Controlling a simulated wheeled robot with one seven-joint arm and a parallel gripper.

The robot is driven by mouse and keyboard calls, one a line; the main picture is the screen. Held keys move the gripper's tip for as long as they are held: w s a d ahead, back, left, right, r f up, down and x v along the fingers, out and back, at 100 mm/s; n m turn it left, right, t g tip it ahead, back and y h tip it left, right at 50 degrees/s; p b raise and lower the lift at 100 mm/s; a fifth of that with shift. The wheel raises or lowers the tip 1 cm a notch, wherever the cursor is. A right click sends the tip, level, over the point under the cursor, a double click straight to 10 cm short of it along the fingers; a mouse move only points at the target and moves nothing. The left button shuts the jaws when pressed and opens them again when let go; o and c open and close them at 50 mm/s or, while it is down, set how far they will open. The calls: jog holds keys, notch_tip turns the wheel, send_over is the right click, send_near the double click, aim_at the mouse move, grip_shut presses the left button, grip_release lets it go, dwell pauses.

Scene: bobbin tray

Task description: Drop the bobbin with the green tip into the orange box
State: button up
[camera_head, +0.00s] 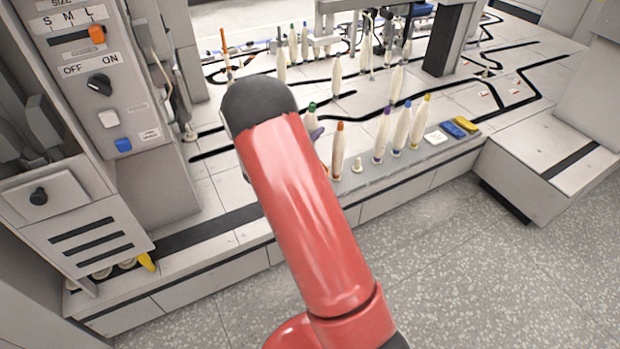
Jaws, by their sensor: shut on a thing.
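The bobbin with the green tip (311,114) is a cream bobbin just right of my red arm's upper end. Its lower part is hidden by my arm. My gripper (316,133) is mostly hidden behind the arm; only a small grey-violet piece shows against this bobbin, and it is shut on it. I cannot see how far the bobbin is above the tray surface. I see no orange box in this view.
Purple-, blue- and yellow-tipped bobbins (402,128) stand further right. A control panel (85,75) rises at left. Grey floor (470,260) is clear in front.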

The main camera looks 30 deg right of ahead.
jog(key=shift+f+b, duration=1.7)
jog(key=shift+f, duration=1.35)
jog(key=o, duration=1.1)
jog(key=shift+a, duration=0.1)
jog(key=v, duration=0.7)
jog(key=shift+s+a, duration=0.2)
jog(key=shift+a, duration=0.15)
